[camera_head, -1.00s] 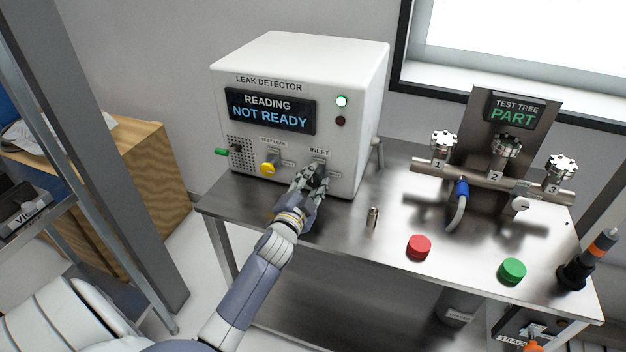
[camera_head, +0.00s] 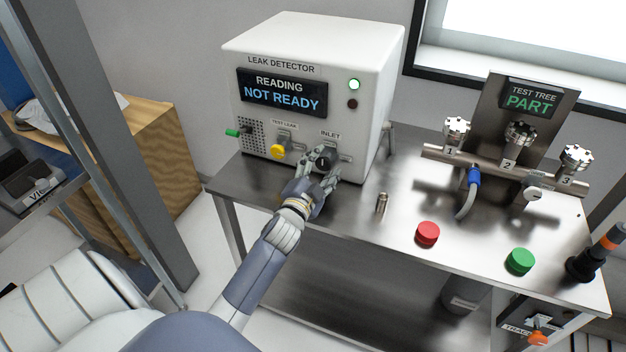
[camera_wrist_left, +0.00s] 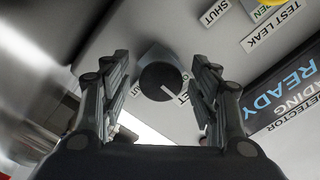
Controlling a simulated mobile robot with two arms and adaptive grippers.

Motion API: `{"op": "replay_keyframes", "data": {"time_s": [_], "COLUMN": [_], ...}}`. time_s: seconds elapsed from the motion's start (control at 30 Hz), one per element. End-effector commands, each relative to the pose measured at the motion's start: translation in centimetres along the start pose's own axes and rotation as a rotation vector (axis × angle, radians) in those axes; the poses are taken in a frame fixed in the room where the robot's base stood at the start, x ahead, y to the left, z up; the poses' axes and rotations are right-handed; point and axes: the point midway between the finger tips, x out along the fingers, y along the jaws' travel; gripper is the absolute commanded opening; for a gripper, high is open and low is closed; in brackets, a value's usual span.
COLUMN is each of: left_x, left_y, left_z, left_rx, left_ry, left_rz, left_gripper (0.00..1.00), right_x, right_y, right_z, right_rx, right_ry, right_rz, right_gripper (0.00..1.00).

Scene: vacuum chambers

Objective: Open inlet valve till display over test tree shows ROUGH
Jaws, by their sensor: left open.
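The inlet valve is a round black knob with a white pointer line (camera_wrist_left: 161,81) on the leak detector's front. In the left wrist view it sits between the spread fingers of my left gripper (camera_wrist_left: 163,95), apart from both. In the head view the knob (camera_head: 325,158) is partly covered by my open left gripper (camera_head: 327,170), just in front of it. The leak detector (camera_head: 305,110) is a white box whose screen (camera_head: 283,92) reads "READING NOT READY". The display over the test tree (camera_head: 530,97) reads "PART" in green. My right gripper is out of view.
A yellow knob (camera_head: 278,151) labelled TEST LEAK is left of the inlet. A small metal cylinder (camera_head: 382,203), a red button (camera_head: 428,233) and a green button (camera_head: 520,261) are on the steel table (camera_head: 400,250). The test tree pipe (camera_head: 470,163) stands at the right.

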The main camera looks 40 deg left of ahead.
Motion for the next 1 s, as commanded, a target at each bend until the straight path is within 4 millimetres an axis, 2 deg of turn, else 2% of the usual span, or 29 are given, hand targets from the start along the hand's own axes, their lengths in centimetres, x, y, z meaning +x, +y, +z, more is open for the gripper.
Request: {"op": "replay_keyframes", "data": {"time_s": [0.3, 0.5, 0.7, 1.0], "left_x": [-6.1, -9.2, -10.8, -11.0], "left_y": [0.1, 0.1, 0.0, 0.0], "left_z": [0.1, 0.1, 0.1, 0.0], "left_rx": [-0.002, -0.001, -0.001, 0.000], "left_ry": [-0.003, -0.003, -0.002, -0.001], "left_rz": [0.002, 0.002, 0.000, 0.000], "left_gripper": [0.56, 0.56, 0.56, 0.56], "right_x": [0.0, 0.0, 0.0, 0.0], "right_y": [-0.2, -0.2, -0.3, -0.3], "right_z": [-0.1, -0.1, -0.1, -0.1], "right_rx": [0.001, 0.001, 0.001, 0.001], "right_ry": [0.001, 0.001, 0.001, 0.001], "right_rz": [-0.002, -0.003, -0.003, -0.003], "right_gripper": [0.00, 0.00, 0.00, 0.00]}}
